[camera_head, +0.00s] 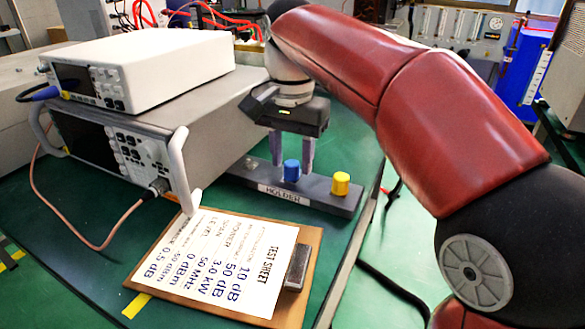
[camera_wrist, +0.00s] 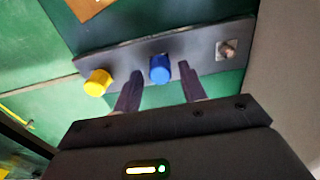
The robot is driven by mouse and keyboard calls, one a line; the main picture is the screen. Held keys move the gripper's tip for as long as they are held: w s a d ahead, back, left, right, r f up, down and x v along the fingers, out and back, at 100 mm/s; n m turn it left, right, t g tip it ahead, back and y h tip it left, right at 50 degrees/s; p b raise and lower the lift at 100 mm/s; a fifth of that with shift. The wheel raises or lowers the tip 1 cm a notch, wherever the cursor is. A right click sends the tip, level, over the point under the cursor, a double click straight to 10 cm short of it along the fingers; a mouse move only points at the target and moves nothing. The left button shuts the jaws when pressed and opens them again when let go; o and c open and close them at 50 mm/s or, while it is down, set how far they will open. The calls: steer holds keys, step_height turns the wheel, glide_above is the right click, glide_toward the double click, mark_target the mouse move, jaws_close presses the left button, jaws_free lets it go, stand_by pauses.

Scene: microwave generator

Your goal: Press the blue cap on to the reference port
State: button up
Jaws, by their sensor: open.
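The blue cap (camera_head: 291,171) stands upright in the middle of the dark holder (camera_head: 327,200), and it also shows in the wrist view (camera_wrist: 160,68). My gripper (camera_head: 292,164) is open and points down at the holder. Its two fingers stand on either side of the blue cap, and in the wrist view (camera_wrist: 159,73) gaps show between the fingers and the cap. No port can be read as the reference port. The white instrument (camera_head: 155,68) and the larger grey instrument (camera_head: 190,100) below it have front connectors too small to identify.
A yellow cap (camera_head: 340,184) stands on the holder to the right, and a metal connector (camera_wrist: 228,50) sits at its other end. A clipboard with a test sheet (camera_head: 225,262) lies in front. A pink cable (camera_head: 48,215) loops at left.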

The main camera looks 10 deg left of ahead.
mark_target(292, 163)
jaws_close()
steer(key=shift+r, duration=0.1)
stand_by(0.3)
steer(key=shift+r+p, duration=0.7)
steer(key=shift+r, duration=2.2)
